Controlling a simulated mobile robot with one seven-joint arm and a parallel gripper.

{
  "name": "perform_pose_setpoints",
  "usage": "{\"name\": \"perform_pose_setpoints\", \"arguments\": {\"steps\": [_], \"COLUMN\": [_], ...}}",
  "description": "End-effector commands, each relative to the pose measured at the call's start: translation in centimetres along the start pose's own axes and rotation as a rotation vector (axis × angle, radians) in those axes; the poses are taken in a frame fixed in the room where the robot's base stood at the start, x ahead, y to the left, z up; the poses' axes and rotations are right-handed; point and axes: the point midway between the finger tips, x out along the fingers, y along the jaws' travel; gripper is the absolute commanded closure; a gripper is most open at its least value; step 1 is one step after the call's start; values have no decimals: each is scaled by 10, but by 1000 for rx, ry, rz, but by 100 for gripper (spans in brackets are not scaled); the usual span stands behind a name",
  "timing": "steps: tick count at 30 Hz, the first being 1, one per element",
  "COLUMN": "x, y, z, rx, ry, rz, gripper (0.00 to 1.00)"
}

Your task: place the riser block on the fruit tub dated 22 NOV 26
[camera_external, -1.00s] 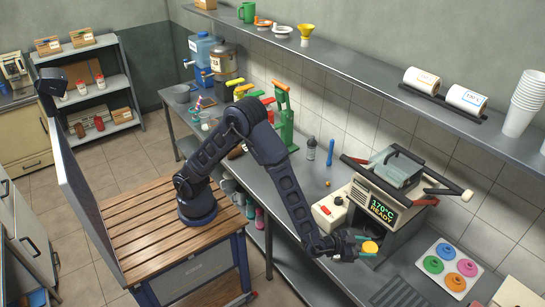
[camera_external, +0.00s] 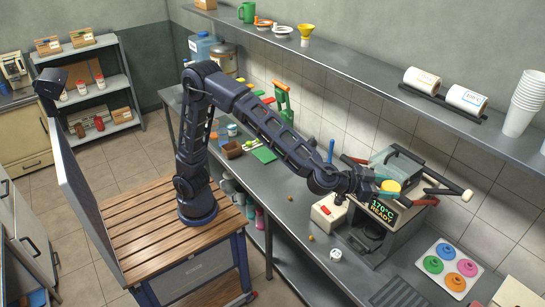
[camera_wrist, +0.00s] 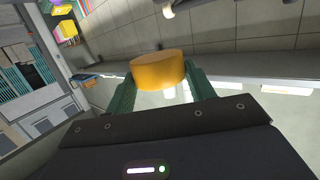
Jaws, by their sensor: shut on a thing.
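A round yellow block (camera_external: 390,186), which I take for the riser block, is held between my fingers. In the wrist view the yellow-orange block (camera_wrist: 158,72) sits between two green fingers. My gripper (camera_external: 382,188) is shut on it, in front of the press with the "170°C READY" display (camera_external: 383,209). A small white tub (camera_external: 336,254) stands on the counter below my forearm, left of the press base. Another small white tub (camera_external: 232,130) is far back on the counter. No date is legible on any tub, so I cannot tell which reads 22 NOV 26.
A tray of coloured rings (camera_external: 448,267) lies to the right. A white-and-red box (camera_external: 328,212) sits left of the press. The upper shelf (camera_external: 370,80) runs along the wall.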

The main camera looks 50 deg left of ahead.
Motion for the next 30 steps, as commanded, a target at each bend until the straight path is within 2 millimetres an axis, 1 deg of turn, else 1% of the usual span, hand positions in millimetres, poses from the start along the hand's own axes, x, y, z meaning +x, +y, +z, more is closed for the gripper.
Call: {"name": "perform_pose_setpoints", "arguments": {"steps": [1, 2, 3, 8, 11, 14, 15, 17, 18, 20, 21, 23, 24, 26, 27, 29, 30], "x": [-2, -1, 4, 18, 28, 39, 44, 51, 55, 61, 65, 69, 72, 74, 76, 77, 78], "y": [0, -4, -13, -43, -69, -103, -118, -143, -159, -186, -203, -229, -247, -273, -290, -317, -334], "z": [-12, -13, -12, -14, -16, -18, -19, -20, -21, -22, -22, -23, -24, -24, -24, -25, -25], "rx": [-3, -2, -3, -12, -20, -29, -33, -40, -44, -52, -57, -64, -69, -76, -81, -88, -93], "ry": [3, 2, 0, 1, 1, 1, 1, 2, 2, 2, 2, 2, 2, 2, 2, 2, 2], "rz": [0, -5, -19, -66, -104, -153, -176, -211, -236, -273, -298, -336, -361, -397, -421, -459, -484], "gripper": [69, 69, 69, 69, 69, 69, 69, 69, 69, 69, 69, 69, 69, 69, 69, 69, 69]}}
